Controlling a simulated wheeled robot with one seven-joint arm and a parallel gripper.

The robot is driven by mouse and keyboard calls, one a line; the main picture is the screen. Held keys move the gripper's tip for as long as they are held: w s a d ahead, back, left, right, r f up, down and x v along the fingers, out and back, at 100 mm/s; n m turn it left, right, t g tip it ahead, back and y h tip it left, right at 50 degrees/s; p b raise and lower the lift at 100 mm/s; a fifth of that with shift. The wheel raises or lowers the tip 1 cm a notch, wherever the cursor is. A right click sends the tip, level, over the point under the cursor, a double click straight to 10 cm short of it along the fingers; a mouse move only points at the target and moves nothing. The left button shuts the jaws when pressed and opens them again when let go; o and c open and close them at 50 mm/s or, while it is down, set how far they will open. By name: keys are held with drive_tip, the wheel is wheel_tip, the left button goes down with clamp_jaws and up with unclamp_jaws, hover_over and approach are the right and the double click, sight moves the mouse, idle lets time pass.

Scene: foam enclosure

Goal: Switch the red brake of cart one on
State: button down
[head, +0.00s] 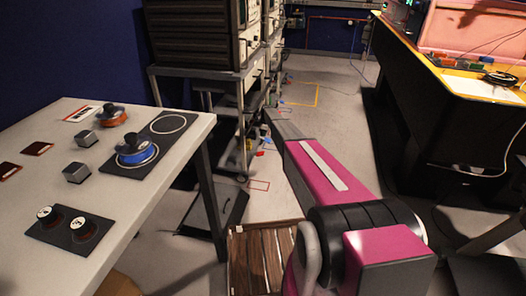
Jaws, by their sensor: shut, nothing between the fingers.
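A grey wheeled cart (240,146) with dark instruments stacked on it stands upright left of centre, and a second similar cart is partly visible behind it. I cannot tell which of them is cart one. Small red and blue parts show low by the nearer cart's wheels; I cannot make out for sure which is the red brake. My magenta and grey arm reaches forward from the bottom right. My gripper (268,115) is at its dark far end, small and beside the cart's right side. It is shut and empty; whether it touches the cart is unclear.
A white table (121,229) with knobs, blocks and a blue-handled part (135,149) stands at the left. A yellow-topped bench (455,85) is at the right. A wooden slatted pallet (256,258) lies below my arm. Grey floor between carts and bench is mostly free.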

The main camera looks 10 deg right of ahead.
hover_over(263, 153)
drive_tip(key=w+a, duration=0.1)
wheel_tip(263, 153, down, 10)
drive_tip(key=shift+f, duration=0.2)
drive_tip(key=shift+s+d+f, duration=0.15)
drive_tip(key=shift+d+f, duration=0.05)
drive_tip(key=shift+f, duration=0.35)
drive_tip(key=shift+s+d+f, duration=0.1)
drive_tip(key=shift+d+f, duration=0.05)
drive_tip(key=shift+f, duration=0.35)
drive_tip(key=shift+d+f, duration=0.2)
drive_tip(key=shift+f, duration=0.4)
drive_tip(key=shift+s+d+f+t+y, duration=0.2)
drive_tip(key=shift+d+f+t+y, duration=0.2)
drive_tip(key=shift+y, duration=1)
drive_tip(key=shift+s+d+f, duration=0.1)
drive_tip(key=shift+d+f, duration=0.1)
drive_tip(key=shift+f, duration=0.6)
drive_tip(key=shift+s+d+f, duration=0.1)
drive_tip(key=shift+d+f, duration=0.1)
drive_tip(key=shift+f, duration=0.65)
drive_tip(key=shift+s+d+f, duration=0.1)
drive_tip(key=shift+d+f, duration=0.1)
drive_tip(key=shift+f, duration=0.6)
